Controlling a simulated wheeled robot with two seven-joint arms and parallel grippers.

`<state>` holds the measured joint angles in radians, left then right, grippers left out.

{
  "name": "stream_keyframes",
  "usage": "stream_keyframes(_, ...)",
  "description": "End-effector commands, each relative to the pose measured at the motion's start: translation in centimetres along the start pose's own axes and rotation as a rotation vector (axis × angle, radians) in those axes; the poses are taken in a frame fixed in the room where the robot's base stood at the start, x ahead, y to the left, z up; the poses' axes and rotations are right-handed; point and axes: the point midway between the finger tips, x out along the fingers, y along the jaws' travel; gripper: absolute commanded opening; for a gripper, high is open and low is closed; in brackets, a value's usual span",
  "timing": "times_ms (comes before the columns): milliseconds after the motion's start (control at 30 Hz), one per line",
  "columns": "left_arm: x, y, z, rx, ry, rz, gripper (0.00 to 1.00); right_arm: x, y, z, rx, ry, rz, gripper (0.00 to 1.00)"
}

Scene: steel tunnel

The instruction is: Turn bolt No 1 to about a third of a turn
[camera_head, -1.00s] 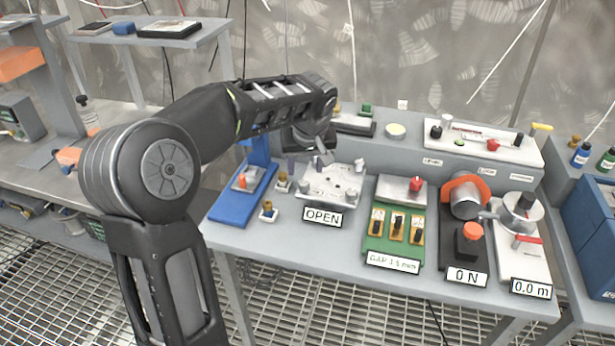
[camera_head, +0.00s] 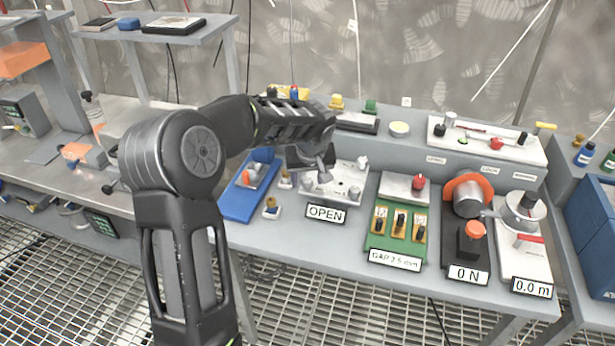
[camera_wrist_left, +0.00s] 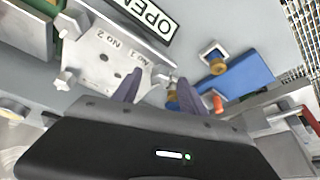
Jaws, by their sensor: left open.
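A pale steel plate (camera_head: 333,192) with knobby bolts at its corners lies on the grey bench behind the OPEN sign (camera_head: 326,213). In the left wrist view the plate (camera_wrist_left: 100,62) bears the marks "No 1" and "No 2". A pale bolt (camera_wrist_left: 160,75), nearest the "No 1" mark, shows between the fingertips; I cannot tell whether they touch it. My left gripper (camera_wrist_left: 160,92) is open, its two dark fingers apart. In the head view my left gripper (camera_head: 325,170) is over the back left of the plate and hides part of it. My right gripper is not in view.
A blue stand (camera_head: 245,200) and small brass-topped fittings (camera_head: 270,207) are left of the plate. A green gap board (camera_head: 398,245) is to the right, then a red-knobbed station (camera_head: 470,235). A raised shelf runs along the back.

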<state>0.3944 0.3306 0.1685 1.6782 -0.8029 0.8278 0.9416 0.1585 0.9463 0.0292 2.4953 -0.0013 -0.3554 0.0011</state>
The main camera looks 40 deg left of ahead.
Motion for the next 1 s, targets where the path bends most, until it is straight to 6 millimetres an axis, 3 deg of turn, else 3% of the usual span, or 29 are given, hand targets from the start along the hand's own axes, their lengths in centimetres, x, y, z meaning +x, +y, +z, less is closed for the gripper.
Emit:
stream_keyframes(100, -0.02, 0.0, 0.0, 0.0, 0.0, 0.0, 0.48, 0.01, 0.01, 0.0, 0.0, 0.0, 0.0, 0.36)
stream_keyframes(700, -0.04, 0.0, 0.01, 0.0, 0.0, 0.0, 0.0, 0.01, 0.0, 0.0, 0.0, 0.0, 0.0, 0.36)
stream_keyframes(1000, -0.04, 0.0, 0.0, 0.004, 0.0, 0.001, 0.0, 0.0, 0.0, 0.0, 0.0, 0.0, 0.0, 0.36)
